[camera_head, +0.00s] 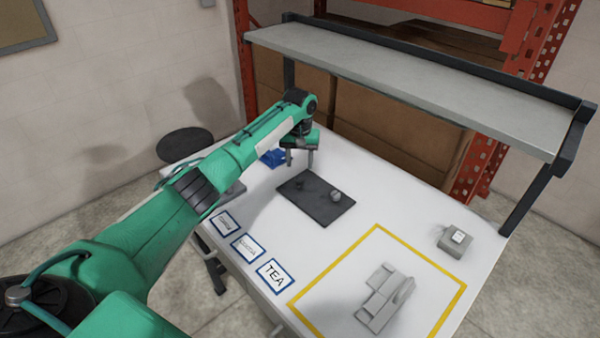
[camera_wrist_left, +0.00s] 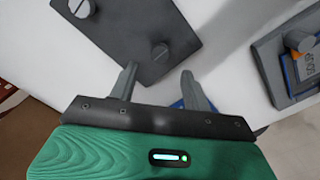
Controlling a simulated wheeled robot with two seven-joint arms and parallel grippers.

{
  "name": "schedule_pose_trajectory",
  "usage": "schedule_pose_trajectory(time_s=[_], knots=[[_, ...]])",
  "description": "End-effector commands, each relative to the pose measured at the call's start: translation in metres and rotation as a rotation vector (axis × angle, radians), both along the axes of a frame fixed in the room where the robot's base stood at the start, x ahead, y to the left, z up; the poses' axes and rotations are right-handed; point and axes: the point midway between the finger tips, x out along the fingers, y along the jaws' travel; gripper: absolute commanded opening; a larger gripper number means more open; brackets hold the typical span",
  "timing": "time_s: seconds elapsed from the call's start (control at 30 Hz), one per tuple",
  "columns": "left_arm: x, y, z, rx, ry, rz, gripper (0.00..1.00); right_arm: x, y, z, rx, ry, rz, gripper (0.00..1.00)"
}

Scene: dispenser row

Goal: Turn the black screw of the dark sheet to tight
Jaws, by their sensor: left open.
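The dark sheet (camera_head: 318,212) lies flat on the white table; part of it also shows in the left wrist view (camera_wrist_left: 120,35). It bears two slotted knob-like screws: a darker one (camera_head: 306,184) and a lighter grey one (camera_head: 335,196). In the left wrist view one screw (camera_wrist_left: 160,50) is just beyond my fingertips and another (camera_wrist_left: 82,8) is at the top edge. My left gripper (camera_head: 300,162) is open and empty, near the sheet's far-left edge. The fingers (camera_wrist_left: 158,74) point towards the nearer screw, apparently without touching it. My right gripper is not in view.
A blue item (camera_head: 271,158) lies behind the gripper. A grey holder (camera_wrist_left: 270,65) shows in the left wrist view. Label cards including TEA (camera_head: 274,275) line the front edge. A yellow outline (camera_head: 322,273) surrounds a grey dispenser (camera_head: 378,303). A grey shelf (camera_head: 420,85) overhangs the back.

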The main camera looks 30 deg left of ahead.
Motion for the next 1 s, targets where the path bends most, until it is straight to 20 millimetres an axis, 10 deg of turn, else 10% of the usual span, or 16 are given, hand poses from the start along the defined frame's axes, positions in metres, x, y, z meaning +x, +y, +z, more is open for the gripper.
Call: schedule_pose_trajectory(time_s=[0.3,0.73,1.0], knots=[[-0.001,0.000,-0.054,0.000,0.002,0.000,0.49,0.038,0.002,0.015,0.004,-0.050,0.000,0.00],[0.000,0.000,-0.066,0.000,0.000,0.000,0.49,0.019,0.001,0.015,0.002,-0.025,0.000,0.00],[0.000,0.000,-0.066,0.000,-0.001,0.000,0.04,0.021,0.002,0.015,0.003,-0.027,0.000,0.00]])
